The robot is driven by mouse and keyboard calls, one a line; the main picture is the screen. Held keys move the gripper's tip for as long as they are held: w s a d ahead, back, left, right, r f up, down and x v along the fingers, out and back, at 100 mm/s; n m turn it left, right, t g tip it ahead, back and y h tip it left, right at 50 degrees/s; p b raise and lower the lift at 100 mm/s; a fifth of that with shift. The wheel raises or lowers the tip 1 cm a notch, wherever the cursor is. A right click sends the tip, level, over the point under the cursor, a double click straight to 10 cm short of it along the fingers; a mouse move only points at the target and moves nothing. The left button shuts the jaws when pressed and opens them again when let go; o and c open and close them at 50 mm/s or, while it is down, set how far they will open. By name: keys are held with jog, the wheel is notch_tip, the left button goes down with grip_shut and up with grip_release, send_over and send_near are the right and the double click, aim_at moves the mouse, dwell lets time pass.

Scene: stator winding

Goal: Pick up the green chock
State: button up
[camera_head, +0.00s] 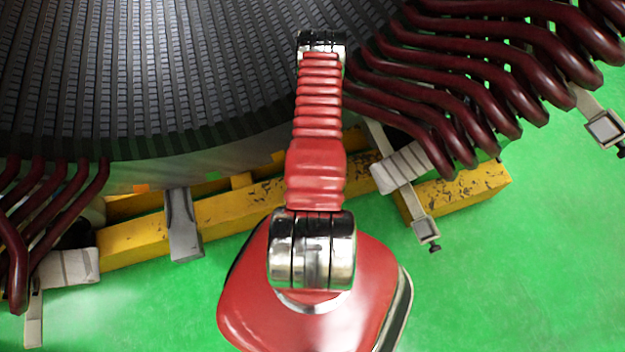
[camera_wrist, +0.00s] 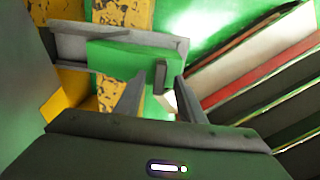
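The green chock (camera_wrist: 117,60) shows in the wrist view as a bright green block, left of and around the picture's middle, lying against a grey metal bracket (camera_wrist: 72,46). A small dark upright piece (camera_wrist: 161,74) stands at its right end. My gripper (camera_wrist: 162,82) is open, its two grey fingers pointing at the chock's right end, with the dark piece between their tips. I cannot tell whether a finger touches it. In the head view I cannot make out the chock or my gripper; my red arm covers the middle.
The dark slotted stator (camera_head: 190,70) fills the upper left of the head view. Dark red coil bars (camera_head: 480,70) stick out at right and left (camera_head: 60,210). A worn yellow beam (camera_head: 230,210) runs beneath. Clamps (camera_head: 425,228) hang over the open green floor (camera_head: 520,270).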

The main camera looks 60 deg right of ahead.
jog(key=shift+f, duration=1.25)
jog(key=shift+c, duration=0.5)
grip_shut()
